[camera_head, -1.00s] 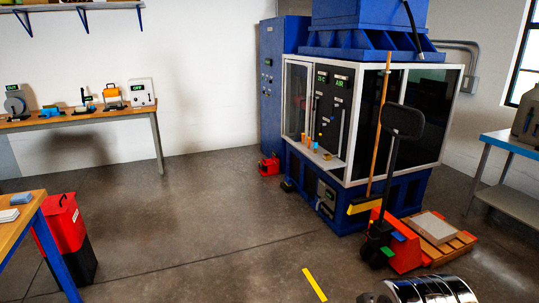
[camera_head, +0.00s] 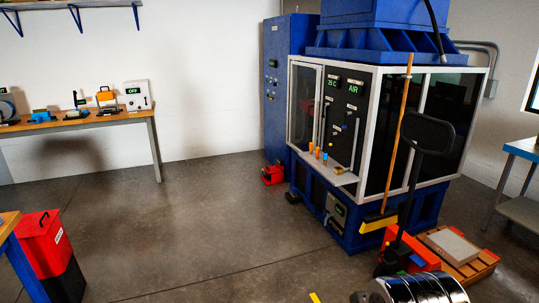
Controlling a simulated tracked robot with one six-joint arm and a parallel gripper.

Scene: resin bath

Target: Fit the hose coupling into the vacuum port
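The blue and white machine (camera_head: 372,175) stands right of centre, with a dark front panel (camera_head: 345,110) showing "25 C" and "AIR". A black hose (camera_head: 436,28) comes down from the top of the picture in front of the machine's blue upper part. Its lower end hangs near the top edge of the windows. I cannot make out a coupling or a vacuum port at this size. My gripper is not in view.
A pallet jack (camera_head: 398,243) with a pallet (camera_head: 470,268) and a broom (camera_head: 397,140) stand at the machine's right front. A red bin (camera_head: 42,240) is at lower left, a workbench (camera_head: 75,124) at the back left. Open floor (camera_head: 190,220) lies between.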

